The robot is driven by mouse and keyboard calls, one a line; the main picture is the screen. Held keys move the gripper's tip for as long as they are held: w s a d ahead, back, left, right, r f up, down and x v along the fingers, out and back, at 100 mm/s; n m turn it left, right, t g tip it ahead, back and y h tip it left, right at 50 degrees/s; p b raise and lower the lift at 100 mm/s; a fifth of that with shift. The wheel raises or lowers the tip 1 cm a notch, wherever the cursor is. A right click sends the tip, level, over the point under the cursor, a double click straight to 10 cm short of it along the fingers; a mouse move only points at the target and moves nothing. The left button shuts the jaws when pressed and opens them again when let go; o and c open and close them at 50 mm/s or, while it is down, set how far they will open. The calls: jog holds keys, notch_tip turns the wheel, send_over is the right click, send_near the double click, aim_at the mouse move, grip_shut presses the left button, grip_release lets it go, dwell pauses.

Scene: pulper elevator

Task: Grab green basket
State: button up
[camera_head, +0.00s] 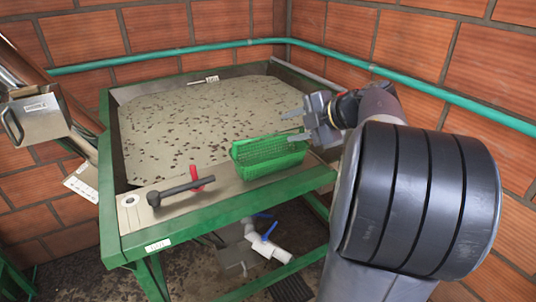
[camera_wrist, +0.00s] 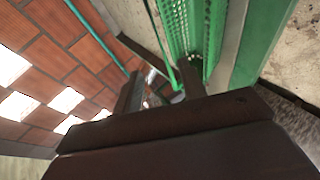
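The green basket (camera_head: 268,155) is a perforated plastic basket standing upright on the near metal ledge of the tank, at its right part. My gripper (camera_head: 292,125) is at the basket's upper right, with its two fingers apart and pointing left over the basket's far right rim. In the wrist view the basket (camera_wrist: 190,25) shows at the top, tilted in the picture, just beyond my fingers (camera_wrist: 155,92). I see nothing held between the fingers. Whether a finger touches the basket is unclear.
The green-framed tank (camera_head: 115,215) holds a greyish layer with dark specks. Brick walls and a green pipe (camera_head: 430,92) close the back and right. White pipes (camera_head: 268,245) run below.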

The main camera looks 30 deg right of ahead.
aim_at(276, 133)
jog(key=x, duration=0.7)
jog(key=shift+w+a+f, duration=0.1)
jog(key=shift+f, duration=0.3)
grip_shut()
